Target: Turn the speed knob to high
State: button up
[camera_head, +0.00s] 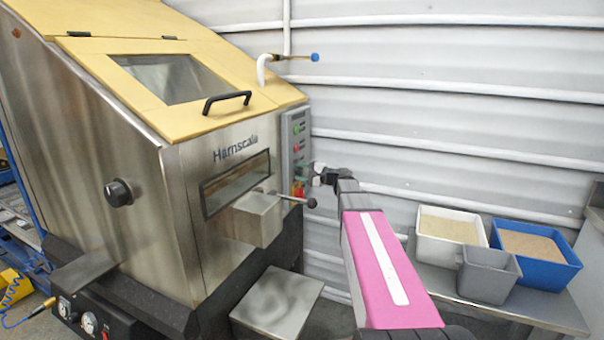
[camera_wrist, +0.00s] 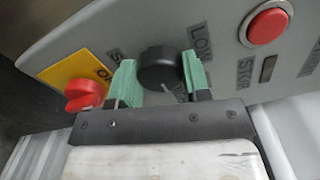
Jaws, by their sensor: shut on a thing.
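The black round speed knob (camera_wrist: 161,68) is on the grey control panel (camera_wrist: 225,40) in the wrist view. My gripper (camera_wrist: 156,62) has its two green fingers on either side of the knob and is shut on it. The word LOW shows beside the right finger. A label at the left finger and another below the knob are partly hidden, and no HIGH mark is readable. A faint light line shows low on the knob's face. In the head view my gripper (camera_head: 320,177) is at the lower part of the panel (camera_head: 289,127), and the knob cannot be made out there.
A red switch (camera_wrist: 84,92) on a yellow plate is just left of my gripper, and a red STOP button (camera_wrist: 268,24) is to the right. In the head view a ball-ended lever (camera_head: 296,199) juts out close below my gripper. Bins (camera_head: 449,227) stand on the right bench.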

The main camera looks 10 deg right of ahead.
jog(key=o, duration=0.9)
jog(key=shift+d, duration=0.1)
jog(key=v, duration=1)
jog(key=shift+s+d, duration=0.25)
jog(key=shift+d, duration=0.05)
jog(key=s+a+f+n+g+h, duration=0.25)
jog(key=s+a+f, duration=0.25)
jog(key=f, duration=0.4)
jog(key=s+a+f+n+g+h, duration=0.25)
jog(key=s+a+f+g, duration=0.2)
jog(key=f, duration=0.35)
jog(key=s+f+n+g+h, duration=0.1)
jog(key=s+f+h, duration=0.2)
jog(key=s+f, duration=0.1)
jog(key=s+f+n+g+h, duration=0.1)
jog(key=s+f+n+h, duration=0.1)
jog(key=s, duration=0.4)
jog(key=s+f+n+h, duration=0.1)
jog(key=s+f+h, duration=0.3)
jog(key=s+f, duration=0.1)
jog(key=shift+s+d+f+g+h, duration=0.3)
jog(key=shift+s+f+g, duration=0.05)
jog(key=shift+g, duration=0.05)
jog(key=shift+s+d+f+n, duration=0.1)
jog(key=shift+s+d+n, duration=0.1)
jog(key=shift+n, duration=0.1)
